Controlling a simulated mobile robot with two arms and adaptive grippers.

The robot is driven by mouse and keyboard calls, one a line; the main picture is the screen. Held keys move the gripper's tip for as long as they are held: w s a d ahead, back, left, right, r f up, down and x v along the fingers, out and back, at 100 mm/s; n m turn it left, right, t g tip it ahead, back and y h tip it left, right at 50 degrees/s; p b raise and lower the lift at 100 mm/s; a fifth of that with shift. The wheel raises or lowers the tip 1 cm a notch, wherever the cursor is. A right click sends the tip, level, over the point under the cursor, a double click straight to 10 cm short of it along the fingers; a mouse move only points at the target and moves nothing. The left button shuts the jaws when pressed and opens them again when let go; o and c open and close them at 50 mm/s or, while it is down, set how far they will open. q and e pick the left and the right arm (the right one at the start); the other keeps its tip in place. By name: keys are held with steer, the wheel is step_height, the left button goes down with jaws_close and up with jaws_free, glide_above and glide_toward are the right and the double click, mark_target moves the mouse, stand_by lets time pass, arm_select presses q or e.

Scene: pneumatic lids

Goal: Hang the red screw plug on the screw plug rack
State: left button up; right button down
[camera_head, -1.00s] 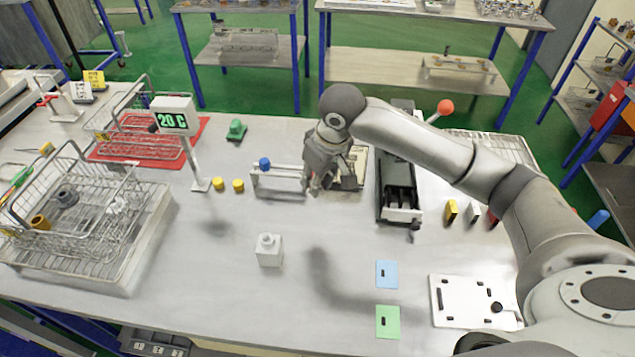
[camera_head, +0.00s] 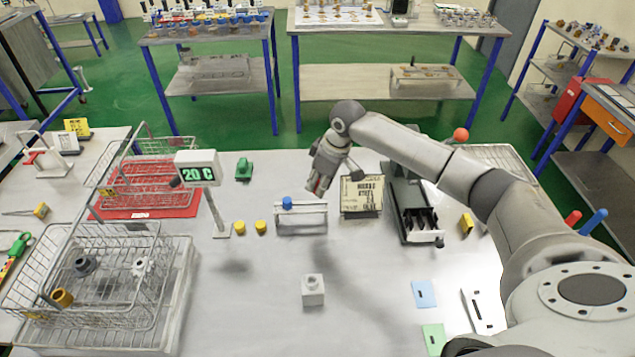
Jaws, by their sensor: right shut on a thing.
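The screw plug rack (camera_head: 301,229), a small pale stand with a top bar, stands mid-table. A blue screw plug (camera_head: 287,203) sits at the left part of its bar. My right gripper (camera_head: 318,188) is above the rack's right end, pointing down and shut on a small item. A bit of red shows at its fingertips, which fits the red screw plug (camera_head: 317,184), mostly hidden by the fingers. I cannot tell whether it touches the rack. My left gripper is not in view.

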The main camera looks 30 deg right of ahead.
steer(key=shift+w+a, duration=0.1)
steer(key=shift+a, duration=0.05)
steer(key=shift+r+p, duration=0.15)
steer(key=shift+p, duration=0.5)
steer(key=shift+f+b, duration=0.4)
steer(key=shift+f, duration=0.55)
arm_select(q)
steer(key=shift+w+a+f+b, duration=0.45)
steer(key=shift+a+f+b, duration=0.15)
steer(key=shift+b, duration=0.3)
arm_select(e)
step_height(320, 180, down, 5)
steer(key=shift+r, duration=0.1)
arm_select(q)
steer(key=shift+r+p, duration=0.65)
steer(key=shift+p, duration=0.05)
arm_select(e)
steer(key=shift+f, duration=0.3)
steer(key=c, duration=1.2)
jaws_free()
